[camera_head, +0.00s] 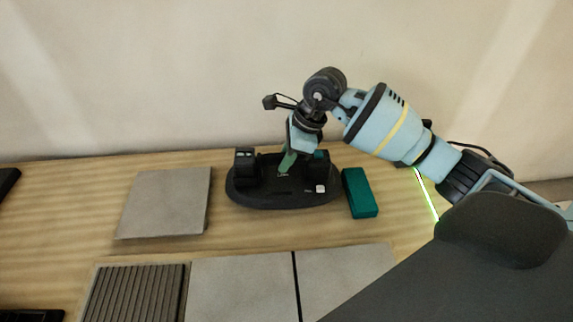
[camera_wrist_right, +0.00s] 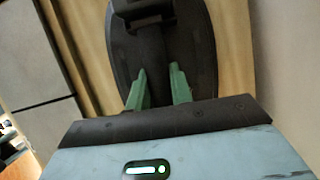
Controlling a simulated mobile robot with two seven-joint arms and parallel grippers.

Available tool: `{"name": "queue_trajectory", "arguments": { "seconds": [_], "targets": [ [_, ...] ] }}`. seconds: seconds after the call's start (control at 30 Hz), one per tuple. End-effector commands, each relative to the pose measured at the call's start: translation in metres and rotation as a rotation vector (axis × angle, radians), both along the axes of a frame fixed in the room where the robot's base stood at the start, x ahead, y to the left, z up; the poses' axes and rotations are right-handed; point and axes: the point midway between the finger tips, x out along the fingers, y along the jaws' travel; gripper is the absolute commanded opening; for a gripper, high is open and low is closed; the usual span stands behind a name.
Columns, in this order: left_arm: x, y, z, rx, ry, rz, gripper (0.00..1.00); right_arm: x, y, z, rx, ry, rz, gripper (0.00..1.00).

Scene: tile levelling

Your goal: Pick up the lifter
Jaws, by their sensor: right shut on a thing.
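The lifter (camera_head: 262,194) is a black oval base with two dark upright blocks, one near each end. It rests on the wooden table, behind the row of tiles. My right gripper (camera_head: 287,163) reaches down onto it between the two blocks. In the right wrist view the lifter (camera_wrist_right: 196,45) fills the top middle, and the green fingertips of my gripper (camera_wrist_right: 157,88) lie on either side of its dark bar. The gripper is shut on the lifter, whose grasped part is mostly hidden in the head view. My left gripper is not in view.
A teal box (camera_head: 359,193) stands just right of the lifter. A grey tile (camera_head: 165,200) lies to the left. In front are a ribbed panel (camera_head: 135,294) and two grey tiles (camera_head: 240,285) (camera_head: 343,276) with a narrow gap between them. A wall rises behind the table.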

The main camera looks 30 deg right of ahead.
Motion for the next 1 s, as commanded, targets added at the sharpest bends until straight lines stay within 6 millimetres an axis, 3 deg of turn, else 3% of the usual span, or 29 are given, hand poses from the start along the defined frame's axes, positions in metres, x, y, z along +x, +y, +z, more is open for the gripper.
{"name": "queue_trajectory", "arguments": {
  "seconds": [0.2,0.43,0.63,1.0],
  "targets": [
    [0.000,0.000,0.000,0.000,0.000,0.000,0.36,0.001,0.000,0.043,0.001,-0.009,0.001,0.00],
    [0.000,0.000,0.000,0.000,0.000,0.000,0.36,0.001,0.000,0.075,0.002,-0.007,0.001,0.00],
    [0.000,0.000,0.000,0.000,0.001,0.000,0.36,0.000,0.000,0.085,0.002,-0.005,0.001,0.00],
    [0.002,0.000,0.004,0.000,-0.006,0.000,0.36,0.000,0.001,0.086,0.003,-0.002,0.003,0.00]
  ]
}}
